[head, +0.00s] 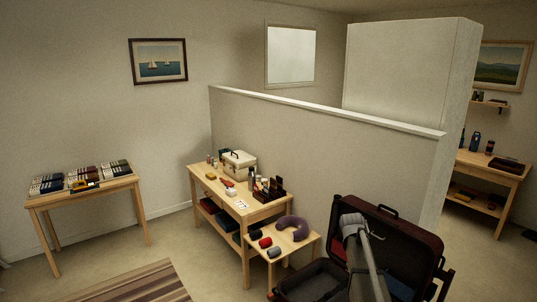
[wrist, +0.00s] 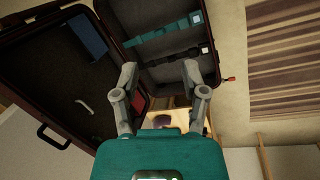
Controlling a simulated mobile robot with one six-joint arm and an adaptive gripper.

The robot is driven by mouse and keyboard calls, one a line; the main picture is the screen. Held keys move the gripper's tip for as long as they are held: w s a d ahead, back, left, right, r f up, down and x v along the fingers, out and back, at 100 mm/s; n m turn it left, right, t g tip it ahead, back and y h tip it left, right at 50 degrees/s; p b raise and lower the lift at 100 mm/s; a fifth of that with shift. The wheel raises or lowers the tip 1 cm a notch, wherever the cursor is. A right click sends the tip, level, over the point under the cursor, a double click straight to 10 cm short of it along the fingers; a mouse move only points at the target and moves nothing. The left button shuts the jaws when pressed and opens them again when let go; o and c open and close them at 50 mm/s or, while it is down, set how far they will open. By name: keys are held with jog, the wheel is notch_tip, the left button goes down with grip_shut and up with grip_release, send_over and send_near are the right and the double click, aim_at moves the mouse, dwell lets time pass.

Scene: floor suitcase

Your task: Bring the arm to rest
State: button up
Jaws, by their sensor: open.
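My gripper (wrist: 160,72) is open in the wrist view, its two grey fingers spread wide with nothing between them. It hangs above the open suitcase, whose dark base (wrist: 165,73) with teal straps lies beyond the fingers. The suitcase lid (wrist: 45,75) is at the left there, with a blue patch inside. In the head view the suitcase (head: 408,226) stands open at the bottom right, its lid raised. My grey arm crosses in front of it and hides part of its inside. The gripper's fingertips cannot be made out in the head view.
A low bench (head: 308,238) beside the suitcase holds a purple neck pillow (head: 293,228) and several rolled items. A wooden table (head: 240,211) with a cream case stands behind. Another table (head: 85,194) with stacked goods is at left. The floor around the striped rug (head: 135,285) is clear.

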jog(key=s+a+f+m+y+b, duration=0.1)
jog(key=s+a+f+b, duration=0.1)
jog(key=s+a, duration=0.5)
jog(key=s+a+f+m+y+b, duration=0.1)
jog(key=s+a, duration=0.6)
jog(key=s, duration=0.9)
notch_tip(320, 180, down, 3)
jog(key=shift+a+r+m+y+b, duration=0.1)
jog(key=shift+a+m+y+b, duration=0.25)
jog(key=shift+b, duration=0.45)
